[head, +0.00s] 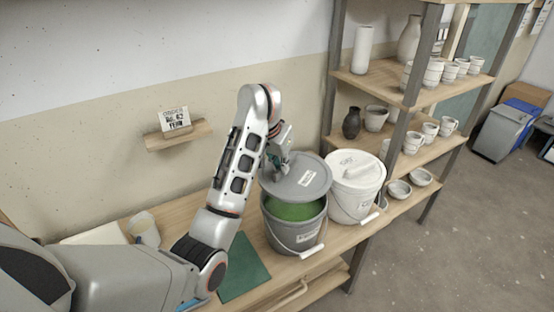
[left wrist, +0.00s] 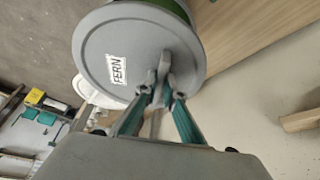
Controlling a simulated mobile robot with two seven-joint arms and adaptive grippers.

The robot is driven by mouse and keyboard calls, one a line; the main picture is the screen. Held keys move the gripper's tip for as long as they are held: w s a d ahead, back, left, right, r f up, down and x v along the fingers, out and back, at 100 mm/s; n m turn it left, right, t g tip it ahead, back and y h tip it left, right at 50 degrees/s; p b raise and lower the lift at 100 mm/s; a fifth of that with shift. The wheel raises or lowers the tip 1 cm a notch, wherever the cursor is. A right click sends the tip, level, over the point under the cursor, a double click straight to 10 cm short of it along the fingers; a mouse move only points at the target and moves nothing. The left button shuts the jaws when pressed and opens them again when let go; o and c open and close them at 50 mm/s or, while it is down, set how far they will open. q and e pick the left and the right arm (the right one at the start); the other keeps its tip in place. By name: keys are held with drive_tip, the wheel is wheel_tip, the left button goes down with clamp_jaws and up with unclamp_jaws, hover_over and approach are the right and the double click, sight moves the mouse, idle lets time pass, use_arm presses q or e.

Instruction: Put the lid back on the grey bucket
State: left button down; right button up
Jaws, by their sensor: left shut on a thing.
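The grey bucket (head: 290,238) stands open on the wooden bench, with green glaze (head: 293,210) showing inside. Its round grey lid (head: 312,174) is held above the back part of the bucket's opening, leaving the front of the opening uncovered. In the left wrist view the lid (left wrist: 150,50) bears a label reading FERN, and a little green shows past its edge. My left gripper (head: 283,162) is shut on the lid's handle; its fingers (left wrist: 162,92) show at the lid's edge side in the wrist view. My right gripper is not in view.
A white lidded bucket (head: 350,205) stands close on the right of the grey bucket. Shelves (head: 385,82) with pots and cups rise behind it. A green mat (head: 243,266) lies on the bench to the left, with a pale jar (head: 144,228) farther left. A small wall shelf (head: 180,135) holds a card.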

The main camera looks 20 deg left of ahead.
sight(281, 178)
use_arm(q)
drive_tip(key=shift+w+d+f, duration=0.1)
drive_tip(key=shift+w+f, duration=0.05)
drive_tip(key=shift+f, duration=0.15)
drive_tip(key=shift+s+f, duration=0.2)
drive_tip(key=shift+f, duration=0.35)
wheel_tip(281, 178, down, 2)
drive_tip(key=shift+f, duration=0.15)
drive_tip(key=shift+w+f+b, duration=0.1)
drive_tip(key=shift+f+b, duration=0.6)
drive_tip(key=shift+b, duration=0.05)
drive_tip(key=shift+f, duration=0.2)
drive_tip(key=shift+f+b, duration=0.25)
drive_tip(key=shift+b, duration=0.15)
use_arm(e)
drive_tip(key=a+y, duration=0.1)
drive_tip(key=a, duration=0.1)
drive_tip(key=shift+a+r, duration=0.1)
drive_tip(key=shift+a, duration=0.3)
